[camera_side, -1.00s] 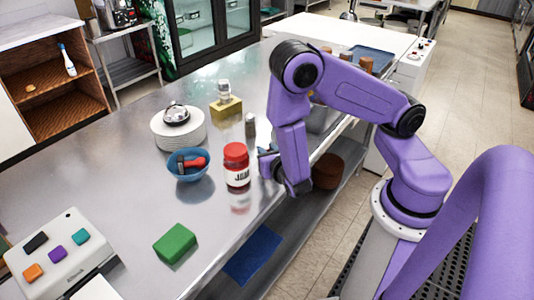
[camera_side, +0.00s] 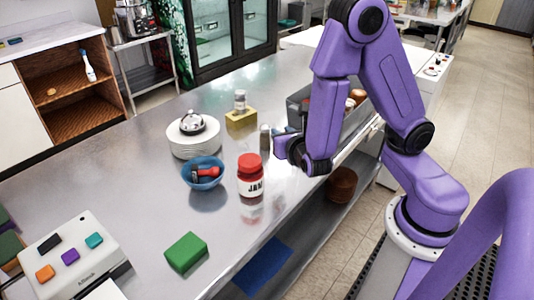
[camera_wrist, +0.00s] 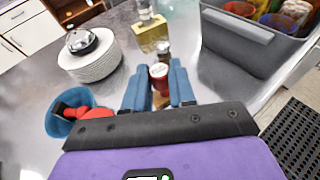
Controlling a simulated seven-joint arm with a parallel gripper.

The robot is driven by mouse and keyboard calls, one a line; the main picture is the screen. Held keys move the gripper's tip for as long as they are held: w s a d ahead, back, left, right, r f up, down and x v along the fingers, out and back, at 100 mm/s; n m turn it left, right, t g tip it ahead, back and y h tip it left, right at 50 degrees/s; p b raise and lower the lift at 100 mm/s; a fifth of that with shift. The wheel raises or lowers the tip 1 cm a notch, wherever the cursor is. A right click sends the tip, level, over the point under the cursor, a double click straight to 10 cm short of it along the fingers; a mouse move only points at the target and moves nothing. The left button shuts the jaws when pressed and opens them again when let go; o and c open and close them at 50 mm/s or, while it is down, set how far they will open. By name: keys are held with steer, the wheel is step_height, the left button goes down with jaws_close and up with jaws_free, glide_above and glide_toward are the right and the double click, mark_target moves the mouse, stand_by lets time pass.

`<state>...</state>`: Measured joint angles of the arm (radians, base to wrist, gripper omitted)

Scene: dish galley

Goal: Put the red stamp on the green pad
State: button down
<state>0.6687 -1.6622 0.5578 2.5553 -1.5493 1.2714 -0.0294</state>
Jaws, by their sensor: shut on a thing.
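In the side view my gripper (camera_side: 284,138) is above the right edge of the steel counter, beside a small shaker, and the held thing is hidden there. A green block (camera_side: 186,252), apparently the green pad, lies on the counter near the front, well to the lower left of my gripper. It does not show in the wrist view.
A jam jar (camera_side: 250,178) and a blue bowl (camera_side: 203,175) with a red-and-black item stand between gripper and green block. Counter around the green block is clear.

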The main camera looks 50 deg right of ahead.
step_height(320, 180, up, 12)
steer(key=s+a+n+t+y, duration=0.1)
steer(key=s+a+n+y, duration=0.45)
steer(key=a, duration=0.65)
steer(key=s+a+n+t+y, duration=0.1)
steer(key=s+a+n+y, duration=0.5)
steer(key=a, duration=0.5)
steer(key=m, duration=0.1)
glide_above(191, 251)
steer(key=shift+y, duration=0.45)
steer(key=shift+w+f, duration=0.1)
steer(key=shift+f, duration=9.15)
steer(key=shift+f, duration=0.1)
